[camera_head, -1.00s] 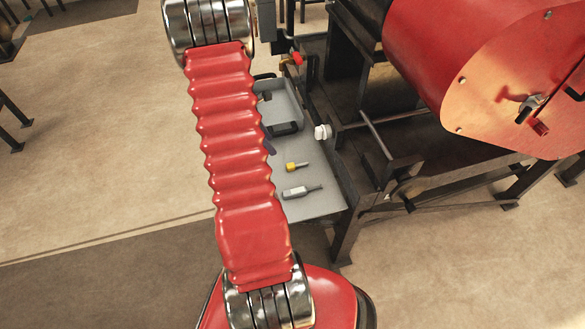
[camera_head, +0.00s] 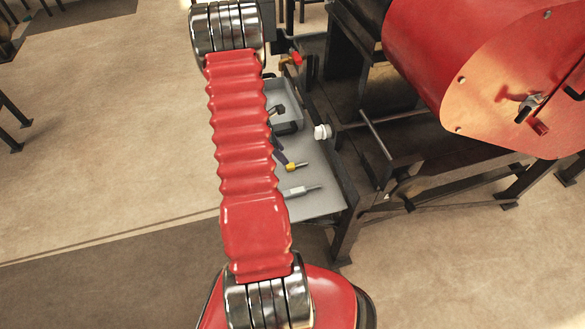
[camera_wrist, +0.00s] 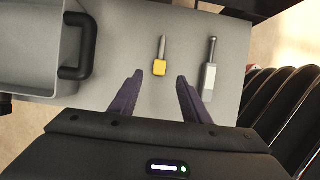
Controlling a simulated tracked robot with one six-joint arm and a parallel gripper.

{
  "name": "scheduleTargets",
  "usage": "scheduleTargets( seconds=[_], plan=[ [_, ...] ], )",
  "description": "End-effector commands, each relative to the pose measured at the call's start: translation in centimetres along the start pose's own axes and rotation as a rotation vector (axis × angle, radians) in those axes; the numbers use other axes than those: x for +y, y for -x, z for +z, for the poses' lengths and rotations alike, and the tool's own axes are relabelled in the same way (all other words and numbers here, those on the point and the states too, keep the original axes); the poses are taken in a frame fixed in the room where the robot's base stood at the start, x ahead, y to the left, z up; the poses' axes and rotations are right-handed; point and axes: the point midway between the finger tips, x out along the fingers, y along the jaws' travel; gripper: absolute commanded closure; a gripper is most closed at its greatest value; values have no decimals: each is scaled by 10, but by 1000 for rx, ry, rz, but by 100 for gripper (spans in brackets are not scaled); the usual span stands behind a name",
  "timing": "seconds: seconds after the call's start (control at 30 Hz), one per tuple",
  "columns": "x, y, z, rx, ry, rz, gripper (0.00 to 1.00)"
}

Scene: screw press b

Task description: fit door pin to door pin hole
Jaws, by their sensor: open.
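Two pins lie on a grey tray (camera_head: 325,196). One has a yellow head (camera_head: 292,167) and a grey shaft; it also shows in the wrist view (camera_wrist: 160,66). The other pin (camera_head: 297,191) is grey with a thicker handle; it lies to the right in the wrist view (camera_wrist: 208,80). I cannot tell which is the door pin, and I cannot make out the door pin hole. My gripper (camera_wrist: 160,76) is open and empty, its dark purple fingers on either side of the yellow head in the picture. In the head view my arm hides most of it.
A grey bin with a black handle (camera_wrist: 77,45) stands left of the pins in the wrist view. The black machine frame, a white knob (camera_head: 322,132) and a large red drum (camera_head: 440,60) are to the right in the head view. Open floor lies left.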

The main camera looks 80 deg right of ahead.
Motion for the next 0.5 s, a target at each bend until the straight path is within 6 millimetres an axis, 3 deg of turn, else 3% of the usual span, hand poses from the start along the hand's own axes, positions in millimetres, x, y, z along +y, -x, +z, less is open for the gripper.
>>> scheduleTargets(
  seconds=[0.23, 0.5],
  plan=[
    [0, -30, 0, 0, 0, -1, 57],
    [0, -34, 0, 0, 0, 2, 57]
  ],
)
